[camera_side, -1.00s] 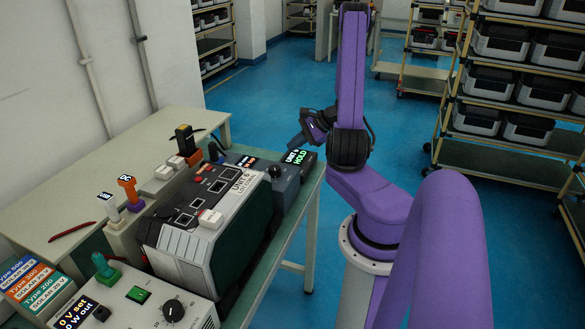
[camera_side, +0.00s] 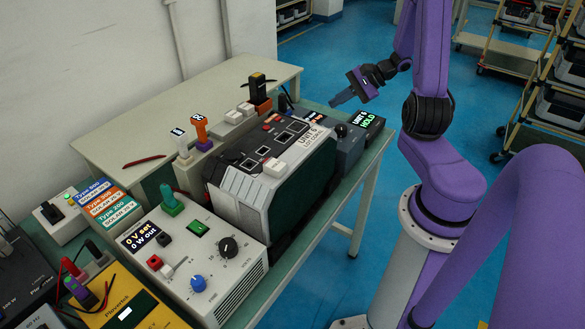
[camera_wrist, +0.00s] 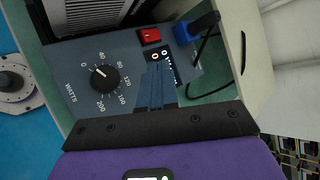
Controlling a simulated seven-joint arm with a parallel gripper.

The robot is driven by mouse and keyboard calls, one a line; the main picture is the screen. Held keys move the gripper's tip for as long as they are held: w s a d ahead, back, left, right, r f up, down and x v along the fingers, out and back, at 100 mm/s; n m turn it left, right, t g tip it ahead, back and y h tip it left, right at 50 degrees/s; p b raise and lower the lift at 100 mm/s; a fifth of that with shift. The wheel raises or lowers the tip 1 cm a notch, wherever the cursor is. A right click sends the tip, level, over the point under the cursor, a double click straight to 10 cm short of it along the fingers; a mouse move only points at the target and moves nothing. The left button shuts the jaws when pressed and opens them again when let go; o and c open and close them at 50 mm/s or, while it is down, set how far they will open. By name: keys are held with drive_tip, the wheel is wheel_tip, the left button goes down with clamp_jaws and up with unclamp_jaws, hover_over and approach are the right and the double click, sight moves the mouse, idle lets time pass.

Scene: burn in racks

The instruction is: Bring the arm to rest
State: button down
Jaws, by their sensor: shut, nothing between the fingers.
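My gripper (camera_side: 336,102) is above the far right end of the bench in the side view, its fingers angled down to the left. In the wrist view its blue-grey fingers (camera_wrist: 156,82) lie together with nothing between them. My purple arm is raised and bent to the right of the bench.
The unit with a sloping panel (camera_side: 270,155) stands on the bench, near a lit HOLD display (camera_side: 363,119). The wrist view shows a red switch (camera_wrist: 149,36) and a blue plug (camera_wrist: 196,28) with a black cable. Racks (camera_side: 560,90) stand behind at right; blue floor lies between.

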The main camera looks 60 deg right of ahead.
drive_tip(key=s+a+r+n+g+y, duration=0.1)
drive_tip(key=a+n+g, duration=0.2)
drive_tip(key=a, duration=0.3)
drive_tip(key=s+a+r+n+g+y, duration=0.1)
drive_tip(key=s+a+r+n+g, duration=0.1)
drive_tip(key=a+n, duration=0.3)
drive_tip(key=s+a+r+n+g+y, duration=0.1)
drive_tip(key=a+n+g, duration=0.3)
drive_tip(key=a, duration=0.5)
drive_tip(key=shift+s+a+r+n+y, duration=0.2)
drive_tip(key=shift+s+r+n+y, duration=0.25)
drive_tip(key=shift+r, duration=0.25)
drive_tip(key=s+a+r+n+h, duration=0.1)
drive_tip(key=s+a+n+h, duration=0.3)
drive_tip(key=s+n, duration=0.3)
drive_tip(key=s+a+r+n+h, duration=0.1)
drive_tip(key=s+a+n+h, duration=0.4)
drive_tip(key=n, duration=0.6)
drive_tip(key=shift+s+a+r+t, duration=0.2)
drive_tip(key=shift+s+r+t, duration=0.1)
drive_tip(key=shift+s, duration=0.9)
drive_tip(key=shift+h, duration=0.25)
